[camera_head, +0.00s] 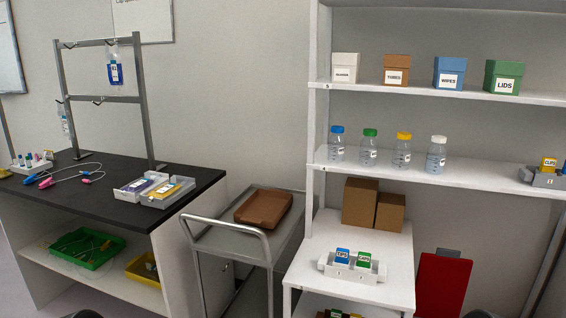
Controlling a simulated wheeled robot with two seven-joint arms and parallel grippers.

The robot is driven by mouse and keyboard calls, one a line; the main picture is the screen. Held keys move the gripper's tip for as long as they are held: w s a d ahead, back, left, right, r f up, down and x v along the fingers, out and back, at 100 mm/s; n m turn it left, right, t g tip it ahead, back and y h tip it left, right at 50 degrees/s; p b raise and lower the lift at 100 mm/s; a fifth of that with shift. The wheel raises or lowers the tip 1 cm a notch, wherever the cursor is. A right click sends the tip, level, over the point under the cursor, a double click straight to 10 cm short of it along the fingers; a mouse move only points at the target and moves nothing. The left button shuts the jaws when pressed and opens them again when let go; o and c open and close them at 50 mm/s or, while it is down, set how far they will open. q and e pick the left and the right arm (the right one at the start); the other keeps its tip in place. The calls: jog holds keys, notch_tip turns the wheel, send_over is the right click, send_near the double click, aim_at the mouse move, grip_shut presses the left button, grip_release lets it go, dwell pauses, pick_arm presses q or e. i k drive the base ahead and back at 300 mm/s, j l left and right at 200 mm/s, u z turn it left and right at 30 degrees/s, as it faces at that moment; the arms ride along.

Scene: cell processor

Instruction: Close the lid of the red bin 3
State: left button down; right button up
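A red panel (441,284) stands nearly upright at the bottom right, on the floor side to the right of the white shelf. It has a dark grey piece at its top edge. It looks like the raised lid or the body of the red bin, but I cannot tell which. The rest of the bin is cut off by the bottom edge, and no number 3 is visible. Neither of my grippers is in view. Dark rounded shapes at the bottom edge may be parts of my arms.
A white shelf unit (360,245) stands left of the red panel, holding boxes and a small rack. A grey metal cart (225,240) carries a brown tray (264,208). A black-topped bench (190,177) stands at the left. Wall shelves hold bottles and labelled boxes.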

aim_at(443, 278)
jog(key=i+l+u, duration=0.1)
jog(key=l+u, duration=0.2)
jog(key=l, duration=0.95)
jog(key=k+l+u, duration=0.1)
jog(key=l+u, duration=0.2)
jog(key=l, duration=0.9)
